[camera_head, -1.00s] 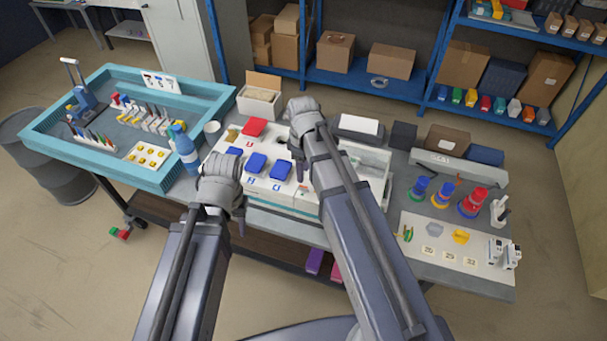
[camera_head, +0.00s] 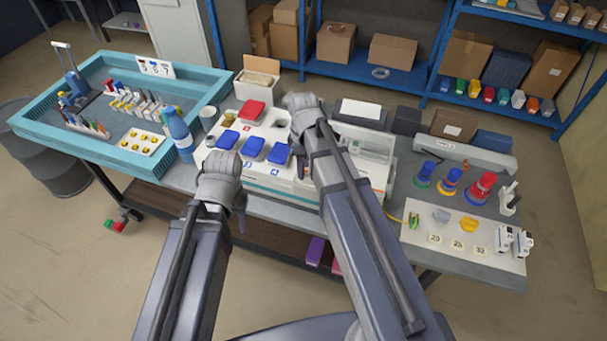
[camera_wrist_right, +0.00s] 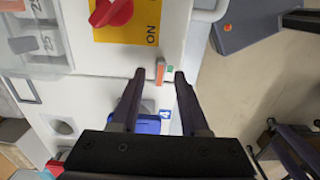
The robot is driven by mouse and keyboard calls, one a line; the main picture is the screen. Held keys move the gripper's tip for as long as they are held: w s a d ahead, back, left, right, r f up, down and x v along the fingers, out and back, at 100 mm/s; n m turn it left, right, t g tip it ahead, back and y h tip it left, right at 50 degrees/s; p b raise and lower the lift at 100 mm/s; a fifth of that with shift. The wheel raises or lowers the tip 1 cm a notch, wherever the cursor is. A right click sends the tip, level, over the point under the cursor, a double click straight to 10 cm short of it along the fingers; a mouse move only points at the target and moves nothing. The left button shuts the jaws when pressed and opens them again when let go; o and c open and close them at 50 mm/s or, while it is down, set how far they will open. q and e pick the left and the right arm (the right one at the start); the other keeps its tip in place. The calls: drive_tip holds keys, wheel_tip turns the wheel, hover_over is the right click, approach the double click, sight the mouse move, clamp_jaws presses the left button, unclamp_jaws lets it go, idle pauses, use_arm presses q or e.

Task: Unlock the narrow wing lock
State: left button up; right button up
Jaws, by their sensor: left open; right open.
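The white socket box (camera_head: 290,186) stands in the middle of the bench, with one red lid (camera_head: 251,110) and several blue lids (camera_head: 252,147) on top.
The right wrist view shows a red rotary knob (camera_wrist_right: 112,10) on a yellow plate marked ON, and a blue lid (camera_wrist_right: 148,124) below. A blue bottle (camera_head: 180,136) and teal tray (camera_head: 95,159) stand left. Coloured stacks (camera_head: 450,182) and a white card sheet (camera_head: 418,242) lie right.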

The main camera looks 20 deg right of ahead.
drive_tip(key=shift+f, duration=0.55)
drive_tip(key=shift+c, duration=0.2)
clamp_jaws()
